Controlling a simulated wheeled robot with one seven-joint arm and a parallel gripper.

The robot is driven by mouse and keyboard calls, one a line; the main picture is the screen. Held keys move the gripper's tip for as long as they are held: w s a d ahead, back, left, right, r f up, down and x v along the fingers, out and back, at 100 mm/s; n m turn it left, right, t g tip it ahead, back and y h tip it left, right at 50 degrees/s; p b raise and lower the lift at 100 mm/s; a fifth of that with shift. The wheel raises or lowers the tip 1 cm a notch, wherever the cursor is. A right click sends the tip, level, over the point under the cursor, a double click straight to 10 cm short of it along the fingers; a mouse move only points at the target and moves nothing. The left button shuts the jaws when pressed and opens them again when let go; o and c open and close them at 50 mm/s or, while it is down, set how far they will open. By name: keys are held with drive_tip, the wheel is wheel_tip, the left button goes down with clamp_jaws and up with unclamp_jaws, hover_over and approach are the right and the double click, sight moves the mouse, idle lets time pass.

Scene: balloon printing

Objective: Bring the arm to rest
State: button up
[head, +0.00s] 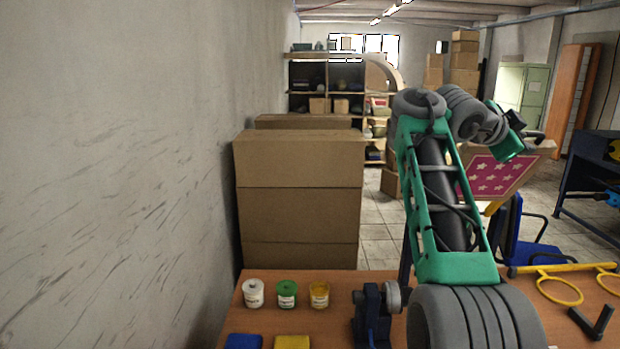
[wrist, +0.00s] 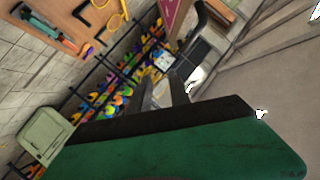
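My arm (head: 435,195), with a green link and grey joints, rises from the right of the wooden table and bends over to the right at the top. My gripper (head: 528,136) is raised high above the table at the upper right, in front of the room behind. In the wrist view, two grey fingers (wrist: 164,82) stand apart with a gap between them. Nothing shows held there. The green gripper body fills the bottom of that view.
White (head: 253,294), green (head: 287,294) and yellow (head: 319,295) pots stand on the table (head: 258,318). A small dark device (head: 370,318) stands beside my arm. Yellow rings (head: 560,288) lie at the right. Cardboard boxes (head: 300,195) stand behind; a pink starred panel (head: 495,176) is below my gripper in the picture.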

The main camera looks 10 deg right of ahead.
drive_tip(key=a+f+n+t+y+b, duration=0.2)
drive_tip(key=a+f+n+t+y, duration=0.2)
drive_tip(key=a+f+n+y, duration=0.8)
drive_tip(key=s+a+f+n+g, duration=0.1)
drive_tip(key=s+a+f+n, duration=0.2)
drive_tip(key=s+a+f, duration=0.3)
drive_tip(key=s+a+f+n+g+y, duration=0.1)
drive_tip(key=s+a+f+n+g, duration=0.1)
drive_tip(key=s+a+f, duration=0.4)
drive_tip(key=s+a+f+n+g, duration=0.1)
drive_tip(key=s+a+f+n, duration=0.4)
drive_tip(key=a+f, duration=0.8)
wheel_tip(320, 180, down, 5)
drive_tip(key=shift+s+y+b, duration=0.4)
drive_tip(key=shift+s+b, duration=0.05)
drive_tip(key=shift+s, duration=0.45)
